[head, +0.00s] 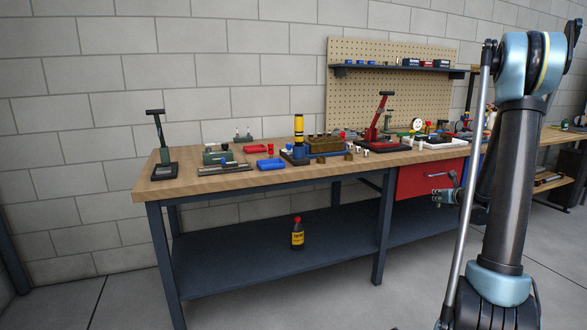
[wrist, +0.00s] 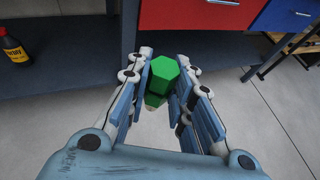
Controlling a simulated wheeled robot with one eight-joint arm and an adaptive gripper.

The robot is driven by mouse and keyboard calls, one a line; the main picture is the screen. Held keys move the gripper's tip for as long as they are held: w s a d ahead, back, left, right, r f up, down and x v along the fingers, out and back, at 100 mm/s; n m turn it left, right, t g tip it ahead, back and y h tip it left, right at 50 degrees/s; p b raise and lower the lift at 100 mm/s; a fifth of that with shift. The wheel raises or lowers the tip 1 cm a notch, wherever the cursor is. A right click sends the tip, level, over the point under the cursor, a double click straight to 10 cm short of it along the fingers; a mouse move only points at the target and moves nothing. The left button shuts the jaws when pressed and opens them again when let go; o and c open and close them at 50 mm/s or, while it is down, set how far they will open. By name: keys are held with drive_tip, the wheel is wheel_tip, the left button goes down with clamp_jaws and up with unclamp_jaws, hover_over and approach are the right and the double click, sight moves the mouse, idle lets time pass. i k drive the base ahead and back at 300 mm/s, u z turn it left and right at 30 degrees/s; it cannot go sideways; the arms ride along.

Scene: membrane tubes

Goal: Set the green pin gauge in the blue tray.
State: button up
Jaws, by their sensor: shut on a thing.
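The green pin gauge (wrist: 164,74) is between the fingers of my gripper (wrist: 165,84) in the wrist view. It has a hexagonal green end, and its lower part is partly hidden by the fingers. My gripper is shut on it, over the floor in front of the bench. In the head view my gripper (head: 443,192) shows small beside my arm, in front of the red drawer; the gauge cannot be made out there. A small blue tray (head: 270,164) lies on the bench top, left of the yellow and black column. My gripper is well to its right and lower.
The wooden bench top (head: 180,184) carries several tools, including a green block (head: 217,157), a red tray (head: 255,149) and a red press (head: 378,125). A dark bottle (head: 297,233) stands on the lower shelf. The red drawer (head: 415,181) is close to my gripper.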

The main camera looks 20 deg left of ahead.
sight(265, 167)
drive_tip(key=z, duration=0.6)
drive_tip(key=k, duration=1.75)
drive_tip(key=u, duration=1.4)
drive_tip(key=i, duration=1)
drive_tip(key=z, duration=0.05)
